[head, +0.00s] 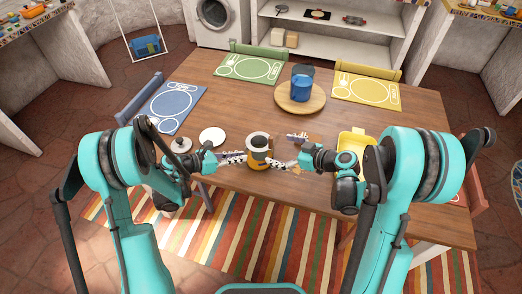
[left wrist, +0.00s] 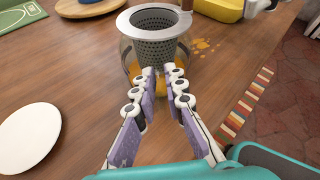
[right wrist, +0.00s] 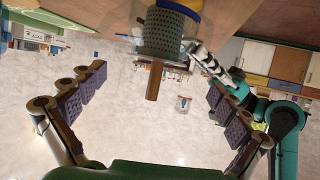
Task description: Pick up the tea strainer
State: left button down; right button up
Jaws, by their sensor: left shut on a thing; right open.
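The tea strainer (head: 257,139) is a grey mesh basket with a pale rim and a short brown handle. It sits upright in a glass jar (head: 261,164) of amber liquid near the table's front edge. The left wrist view shows its mesh (left wrist: 156,38) inside the glass. My left gripper (head: 243,157) is closed at the jar's near side; the part it grips is hidden. In the left wrist view its fingertips (left wrist: 160,73) nearly meet. My right gripper (head: 284,151) is open; in the right wrist view the strainer's handle (right wrist: 153,82) appears between its spread fingers.
A white disc (head: 212,136) and a knobbed lid (head: 180,145) lie left of the jar. A yellow container (head: 353,144) stands to the right. The table centre is clear.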

aim_at(252, 141)
jog(key=x, duration=0.8)
jog(key=shift+w+a, duration=0.25)
jog(key=shift+w, duration=0.15)
jog(key=c, duration=1.1)
